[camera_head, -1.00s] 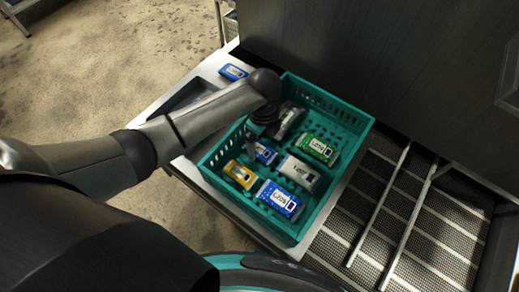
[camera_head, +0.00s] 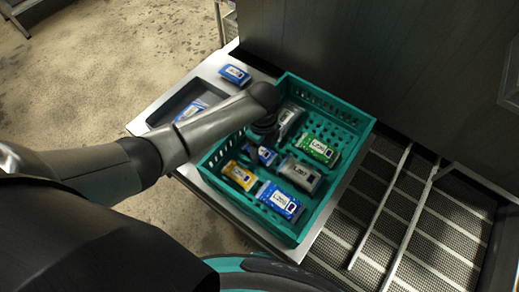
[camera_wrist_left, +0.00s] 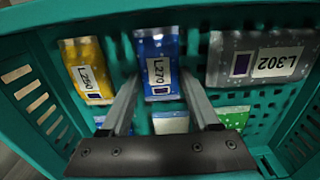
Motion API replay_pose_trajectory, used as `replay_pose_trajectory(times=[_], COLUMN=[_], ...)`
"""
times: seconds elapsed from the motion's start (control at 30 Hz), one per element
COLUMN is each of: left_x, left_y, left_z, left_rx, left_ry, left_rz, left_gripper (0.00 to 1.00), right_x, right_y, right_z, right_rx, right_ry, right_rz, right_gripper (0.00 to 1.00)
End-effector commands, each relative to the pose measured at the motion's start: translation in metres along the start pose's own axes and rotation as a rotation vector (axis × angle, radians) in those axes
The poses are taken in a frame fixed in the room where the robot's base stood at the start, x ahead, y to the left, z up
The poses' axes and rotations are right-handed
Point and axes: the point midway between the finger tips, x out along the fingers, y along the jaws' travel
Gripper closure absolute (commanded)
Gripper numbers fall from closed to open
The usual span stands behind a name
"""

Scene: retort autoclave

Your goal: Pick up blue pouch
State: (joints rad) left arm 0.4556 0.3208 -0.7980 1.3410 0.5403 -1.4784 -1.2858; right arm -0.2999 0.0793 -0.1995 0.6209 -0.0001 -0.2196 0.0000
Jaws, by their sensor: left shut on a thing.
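My left gripper (camera_head: 262,143) reaches down into the teal crate (camera_head: 360,118) and is shut on a small blue pouch (camera_head: 266,156). In the left wrist view, the fingers (camera_wrist_left: 160,88) lie on either side of this blue pouch (camera_wrist_left: 157,50), labelled L270. The arm and wrist partly cover it in the head view. A larger blue pouch (camera_head: 280,200) lies at the crate's near end. Another blue pouch (camera_head: 235,75) lies outside on the metal table, and one (camera_head: 190,110) lies in a dark tray (camera_head: 163,117). My right gripper is not in view.
Near the held pouch lie a yellow pouch (camera_head: 240,175), a grey pouch (camera_head: 300,174), a green pouch (camera_head: 318,149) and another grey pouch (camera_head: 289,119). The crate walls stand around them. A slatted conveyor or rack (camera_head: 410,210) is at right.

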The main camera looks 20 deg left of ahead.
Motion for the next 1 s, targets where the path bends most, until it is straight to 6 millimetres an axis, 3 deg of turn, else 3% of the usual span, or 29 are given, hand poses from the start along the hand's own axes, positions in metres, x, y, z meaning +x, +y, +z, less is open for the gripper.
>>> replay_pose_trajectory(times=[0.03,0.33,0.77,0.87,1.0], left_x=[0.0,0.0,-0.012,-0.026,-0.059], left_y=[0.0,0.0,-0.001,-0.001,-0.002], left_z=[0.0,0.0,0.0,0.0,0.001], left_rx=[0.0,0.0,-0.001,0.001,0.001], left_ry=[0.0,0.0,0.001,0.001,0.0], left_rz=[0.0,0.0,-0.003,-0.004,-0.007], left_gripper=[0.61,0.94,0.94,0.94,0.94], right_x=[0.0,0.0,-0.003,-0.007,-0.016], right_y=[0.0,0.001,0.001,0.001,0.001], right_z=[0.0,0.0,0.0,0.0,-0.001], right_rx=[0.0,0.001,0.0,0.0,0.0], right_ry=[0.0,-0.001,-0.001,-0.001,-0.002], right_rz=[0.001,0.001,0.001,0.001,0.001], right_gripper=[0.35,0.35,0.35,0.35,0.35])
